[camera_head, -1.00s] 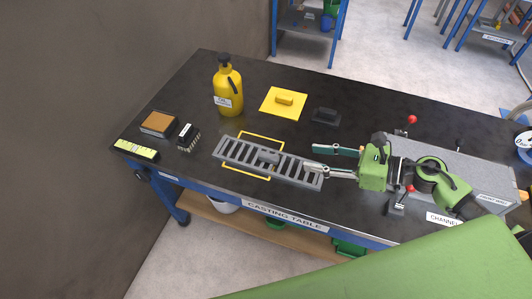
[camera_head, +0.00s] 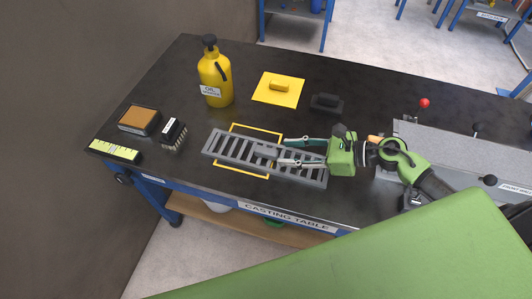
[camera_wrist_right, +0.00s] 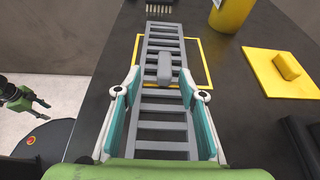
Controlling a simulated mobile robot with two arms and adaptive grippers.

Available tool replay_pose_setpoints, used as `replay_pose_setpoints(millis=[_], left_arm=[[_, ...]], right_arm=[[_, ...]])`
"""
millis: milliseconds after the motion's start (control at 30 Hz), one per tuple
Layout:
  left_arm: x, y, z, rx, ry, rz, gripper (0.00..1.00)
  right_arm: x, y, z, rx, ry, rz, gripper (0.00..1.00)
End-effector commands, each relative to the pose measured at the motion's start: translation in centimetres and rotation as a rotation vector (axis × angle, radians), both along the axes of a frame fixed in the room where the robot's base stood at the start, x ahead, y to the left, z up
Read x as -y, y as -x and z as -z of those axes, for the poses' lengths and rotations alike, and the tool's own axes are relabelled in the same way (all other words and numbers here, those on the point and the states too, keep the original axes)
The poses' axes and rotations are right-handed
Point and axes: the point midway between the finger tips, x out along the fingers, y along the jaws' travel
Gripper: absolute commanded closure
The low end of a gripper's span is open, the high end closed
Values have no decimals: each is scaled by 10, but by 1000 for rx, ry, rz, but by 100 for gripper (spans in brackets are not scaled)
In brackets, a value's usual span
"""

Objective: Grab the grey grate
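The grey grate (camera_head: 238,152) lies flat on the dark casting table, its left part across a yellow outlined rectangle. It has a raised block handle (camera_wrist_right: 164,66) on top. My right gripper (camera_head: 281,152) reaches in from the right, low over the grate, its fingers pointing along it at the handle. In the right wrist view its teal-padded fingers (camera_wrist_right: 159,88) are wide apart, with the handle between or just ahead of the tips. No finger visibly touches it. A green and black gripper (camera_wrist_right: 28,102), apparently my left, shows small at the left there; its opening is unclear.
A yellow oil bottle (camera_head: 215,78), a yellow plate with a block (camera_head: 279,87) and a black block (camera_head: 326,103) stand behind the grate. A brush (camera_head: 173,134), a brown-topped block (camera_head: 138,119) and a yellow level (camera_head: 115,151) lie left. A grey machine (camera_head: 460,150) occupies the right.

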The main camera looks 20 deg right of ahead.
Motion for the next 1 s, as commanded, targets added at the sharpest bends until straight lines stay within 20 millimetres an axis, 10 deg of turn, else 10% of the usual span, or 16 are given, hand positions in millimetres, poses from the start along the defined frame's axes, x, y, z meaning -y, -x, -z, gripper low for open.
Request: replay_pose_setpoints(millis=[967,1000], left_arm=[[0,-3,-28,5,0,-1,60],[0,-3,-28,5,0,-1,60]], right_arm=[[-57,-49,35,0,2,1,62],[-57,-49,35,0,2,1,73]])
